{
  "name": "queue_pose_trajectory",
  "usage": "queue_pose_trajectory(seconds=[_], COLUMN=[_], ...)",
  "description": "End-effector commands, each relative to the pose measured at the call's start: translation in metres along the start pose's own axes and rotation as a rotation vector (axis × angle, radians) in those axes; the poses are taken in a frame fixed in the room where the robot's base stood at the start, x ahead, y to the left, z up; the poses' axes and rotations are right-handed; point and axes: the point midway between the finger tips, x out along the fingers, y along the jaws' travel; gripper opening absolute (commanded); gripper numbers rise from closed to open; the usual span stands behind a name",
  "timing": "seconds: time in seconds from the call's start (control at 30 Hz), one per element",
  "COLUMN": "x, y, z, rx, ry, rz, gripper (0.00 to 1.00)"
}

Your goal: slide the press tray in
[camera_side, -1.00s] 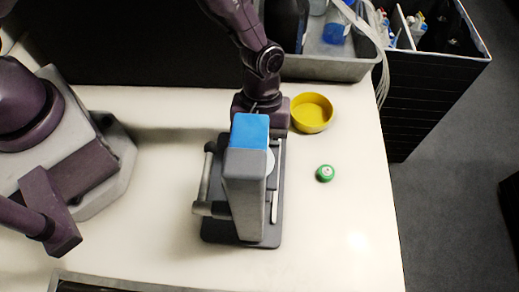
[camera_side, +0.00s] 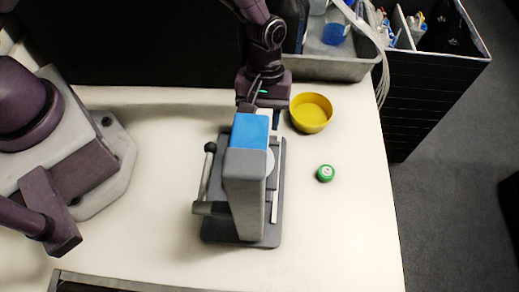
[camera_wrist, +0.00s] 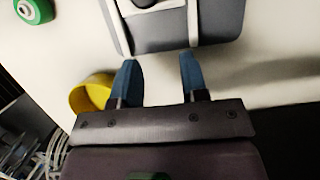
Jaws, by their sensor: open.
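The press (camera_side: 245,190) stands upright on a dark grey base plate, with a grey body and a blue top, in the middle of the side view. A lever with a dark knob (camera_side: 210,148) is on its left. A pale round part, possibly the press tray (camera_side: 270,162), shows partly beside the body; the body hides the rest. My gripper (camera_side: 260,112) is behind the blue top, at the far end of the press. In the wrist view my gripper (camera_wrist: 158,64) has its blue fingers apart with nothing between them, just short of the grey base edge (camera_wrist: 200,32).
A yellow bowl (camera_side: 311,113) stands right of my gripper. A green round item (camera_side: 325,173) lies right of the press. A grey bin (camera_side: 335,68) stands behind.

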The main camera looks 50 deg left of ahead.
Motion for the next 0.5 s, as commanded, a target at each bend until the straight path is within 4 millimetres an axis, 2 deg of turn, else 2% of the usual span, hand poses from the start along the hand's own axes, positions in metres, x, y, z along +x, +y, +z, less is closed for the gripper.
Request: queue_pose_trajectory(seconds=[0.5], x=[-0.040], y=[0.000], z=[-0.001], rx=[-0.001], ry=[0.002], rz=[0.001], gripper=[0.40])
